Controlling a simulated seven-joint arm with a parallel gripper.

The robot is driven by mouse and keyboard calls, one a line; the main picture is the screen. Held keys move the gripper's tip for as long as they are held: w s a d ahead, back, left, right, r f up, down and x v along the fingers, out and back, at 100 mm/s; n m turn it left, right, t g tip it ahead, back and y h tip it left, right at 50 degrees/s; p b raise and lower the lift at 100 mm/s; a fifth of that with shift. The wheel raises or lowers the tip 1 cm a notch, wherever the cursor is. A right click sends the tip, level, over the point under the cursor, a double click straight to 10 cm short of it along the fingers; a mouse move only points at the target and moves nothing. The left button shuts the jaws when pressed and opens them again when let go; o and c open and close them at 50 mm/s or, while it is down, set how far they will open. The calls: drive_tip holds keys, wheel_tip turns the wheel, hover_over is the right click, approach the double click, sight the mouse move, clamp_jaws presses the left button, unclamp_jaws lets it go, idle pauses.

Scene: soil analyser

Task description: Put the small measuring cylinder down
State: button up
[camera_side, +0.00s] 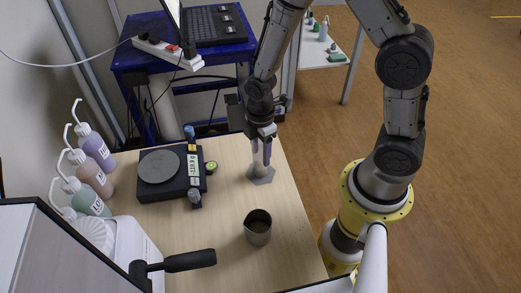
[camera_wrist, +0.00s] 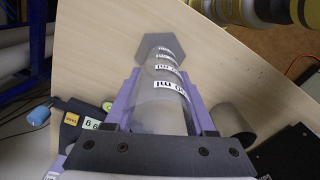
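The small measuring cylinder (camera_side: 259,163) is clear, with a grey hexagonal base (camera_side: 261,176), and stands upright at or just above the wooden table near its right edge. In the wrist view the cylinder (camera_wrist: 163,88) shows white labels with "ml" marks, and its hexagonal base (camera_wrist: 152,43) lies at the far end over the table. My gripper (camera_side: 261,152) has purple fingers, one on each side of the cylinder's upper part. In the wrist view my gripper (camera_wrist: 160,100) appears closed around it. I cannot tell whether the base touches the table.
A metal beaker (camera_side: 258,228) stands in front of the cylinder. A black scale (camera_side: 172,175) with a round plate is to the left. Several wash bottles (camera_side: 92,172) line the left edge. A white machine (camera_side: 110,245) with a black handle (camera_side: 190,260) fills the front left. Table between is clear.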

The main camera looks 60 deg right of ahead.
drive_tip(key=o, duration=0.4)
drive_tip(key=shift+o, duration=0.2)
wheel_tip(320, 180, up, 13)
drive_tip(key=s+d+r+m+t, duration=0.2)
drive_tip(key=s+r+m+t, duration=0.3)
drive_tip(key=s+r+m, duration=0.7)
drive_tip(key=shift+s+r+m+t, duration=0.35)
drive_tip(key=shift+s+m, duration=0.45)
drive_tip(key=shift+s, duration=0.2)
